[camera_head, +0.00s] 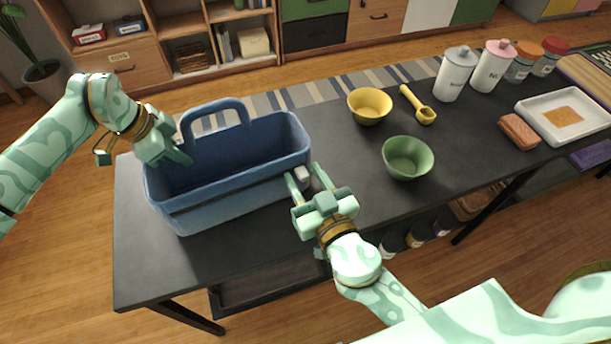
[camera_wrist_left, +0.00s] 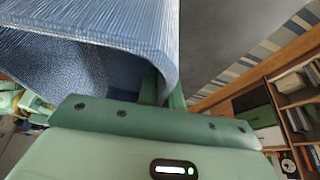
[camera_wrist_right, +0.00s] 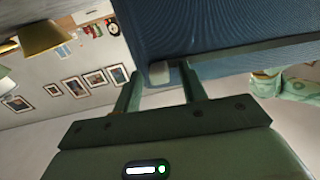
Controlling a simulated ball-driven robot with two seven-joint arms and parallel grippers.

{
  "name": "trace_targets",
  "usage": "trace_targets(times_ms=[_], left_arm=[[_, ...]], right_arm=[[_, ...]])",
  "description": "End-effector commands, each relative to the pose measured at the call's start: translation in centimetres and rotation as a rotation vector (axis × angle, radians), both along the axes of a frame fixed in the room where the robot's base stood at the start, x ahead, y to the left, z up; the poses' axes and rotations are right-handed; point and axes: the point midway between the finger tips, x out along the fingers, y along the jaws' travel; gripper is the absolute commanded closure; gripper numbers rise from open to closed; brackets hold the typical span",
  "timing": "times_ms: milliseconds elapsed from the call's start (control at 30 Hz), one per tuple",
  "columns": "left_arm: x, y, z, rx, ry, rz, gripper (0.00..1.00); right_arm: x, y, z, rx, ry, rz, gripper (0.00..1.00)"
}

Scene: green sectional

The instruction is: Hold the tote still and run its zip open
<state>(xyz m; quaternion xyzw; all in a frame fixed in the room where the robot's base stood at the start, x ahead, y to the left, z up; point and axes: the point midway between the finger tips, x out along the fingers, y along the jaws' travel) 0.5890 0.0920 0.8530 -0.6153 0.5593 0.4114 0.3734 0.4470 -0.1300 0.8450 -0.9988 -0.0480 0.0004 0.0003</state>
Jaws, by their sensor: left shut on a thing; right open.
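The blue tote (camera_head: 232,190) stands upright on the left part of the black table, its top open to view and its handle loop raised at the back. My left gripper (camera_head: 186,158) is shut on the tote's left rim; the tote wall (camera_wrist_left: 150,45) runs between its fingers in the left wrist view. A small pale zip pull (camera_head: 302,172) sits at the tote's right end. My right gripper (camera_head: 308,184) is open around it, and the pull (camera_wrist_right: 159,72) shows between or just beyond the fingertips in the right wrist view. Contact cannot be told.
On the black table (camera_head: 260,248), a green bowl (camera_head: 408,158), a yellow bowl (camera_head: 369,106) and a yellow scoop (camera_head: 418,105) stand right of the tote. Canisters (camera_head: 455,75) and a white tray (camera_head: 564,116) are further right. The table's front strip is clear.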

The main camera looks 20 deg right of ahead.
Motion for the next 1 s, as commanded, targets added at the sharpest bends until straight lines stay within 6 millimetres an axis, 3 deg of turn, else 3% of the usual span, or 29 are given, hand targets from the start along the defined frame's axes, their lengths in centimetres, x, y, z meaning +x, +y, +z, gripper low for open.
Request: trace_targets(times_ms=[300,433,467,600,833,1000], left_arm=[[0.0,0.0,0.0,0.0,0.0,0.0,1.0],[0.0,0.0,0.0,0.0,0.0,0.0,1.0],[0.0,0.0,0.0,0.0,0.0,0.0,1.0],[0.0,0.0,0.0,0.0,0.0,0.0,1.0],[0.0,0.0,0.0,-0.001,0.0,0.0,1.0],[0.0,0.0,0.0,-0.001,0.0,0.0,1.0]], right_arm=[[0.3,0.0,0.0,0.0,0.0,0.0,0.61],[0.3,0.0,0.0,0.0,0.0,0.0,0.97],[0.3,0.0,0.0,0.0,0.0,0.0,1.0],[0.3,0.3,0.0,0.001,0.001,0.0,1.0],[-0.1,3.8,-0.1,0.003,0.003,-0.001,1.0],[-0.2,4.7,-0.1,0.0,0.002,0.0,1.0]])
